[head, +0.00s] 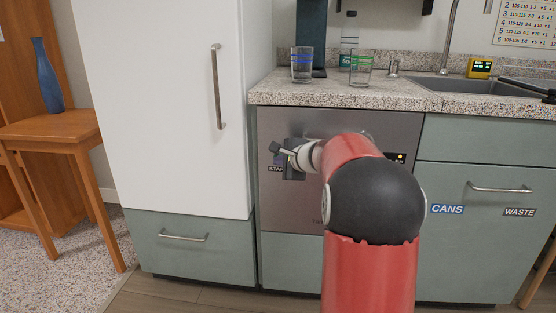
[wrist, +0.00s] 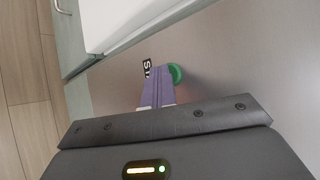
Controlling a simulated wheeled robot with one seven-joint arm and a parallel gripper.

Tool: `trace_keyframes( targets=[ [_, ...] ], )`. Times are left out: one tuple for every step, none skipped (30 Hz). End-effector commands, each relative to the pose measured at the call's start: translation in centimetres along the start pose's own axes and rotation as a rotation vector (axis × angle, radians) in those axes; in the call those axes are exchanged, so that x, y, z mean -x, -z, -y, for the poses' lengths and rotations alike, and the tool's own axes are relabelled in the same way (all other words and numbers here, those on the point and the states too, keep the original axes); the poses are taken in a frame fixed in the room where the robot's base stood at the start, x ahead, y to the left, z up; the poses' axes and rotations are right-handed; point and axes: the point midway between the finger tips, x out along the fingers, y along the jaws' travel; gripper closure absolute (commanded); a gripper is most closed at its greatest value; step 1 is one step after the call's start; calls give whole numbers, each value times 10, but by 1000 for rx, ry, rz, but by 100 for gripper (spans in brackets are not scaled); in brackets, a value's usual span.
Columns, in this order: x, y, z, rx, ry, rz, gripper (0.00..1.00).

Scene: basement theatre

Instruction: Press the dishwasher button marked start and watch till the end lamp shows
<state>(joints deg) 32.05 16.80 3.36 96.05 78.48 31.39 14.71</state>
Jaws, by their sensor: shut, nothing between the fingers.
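The dishwasher (head: 300,215) is a steel front under the counter. A label (head: 275,168), partly covered and starting "STA", sits on its left side; its first letters also show in the wrist view (wrist: 147,68). Beside it in the wrist view is a round green button (wrist: 176,74). My gripper (head: 277,156) is at the panel by the label and hides the button in the head view. Its purple fingers (wrist: 158,76) are shut and empty, their tips next to the button; I cannot tell whether they touch it. A small dark display (head: 397,157) with lit orange spots shows right of my arm, partly hidden; its marking is unreadable.
A white fridge (head: 165,95) stands left of the dishwasher. The speckled counter (head: 325,94) above holds two glasses (head: 302,65) and a yellow timer (head: 480,68). Green cabinets (head: 470,190) labelled CANS and WASTE are at right. A wooden table (head: 60,128) with a blue vase stands left.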

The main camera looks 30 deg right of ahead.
Motion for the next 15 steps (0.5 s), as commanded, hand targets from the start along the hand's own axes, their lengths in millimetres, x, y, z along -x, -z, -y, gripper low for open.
trace_keyframes(
  targets=[
    [1, 0, -1, 0, 1, -1, 100],
    [1, 0, -2, 0, 1, -1, 100],
    [2, -1, -3, 0, 1, -1, 100],
    [3, -2, -4, 0, 1, -1, 100],
    [4, -2, -5, 1, 1, -1, 100],
    [6, -4, -6, 1, 1, -1, 100],
    [7, -4, -6, 2, 2, -1, 100],
    [8, -5, -7, 2, 1, -1, 100],
    [9, -6, -9, 2, 1, -1, 100],
    [10, -7, -9, 1, 0, -1, 100],
    [11, -7, -10, 1, 0, -1, 100],
    [12, -8, -10, 1, 0, -1, 100],
    [12, -8, -10, 1, 0, -1, 100],
    [12, -8, -9, 1, 0, -1, 100],
    [12, -8, -9, 0, 0, -1, 100]
  ],
)
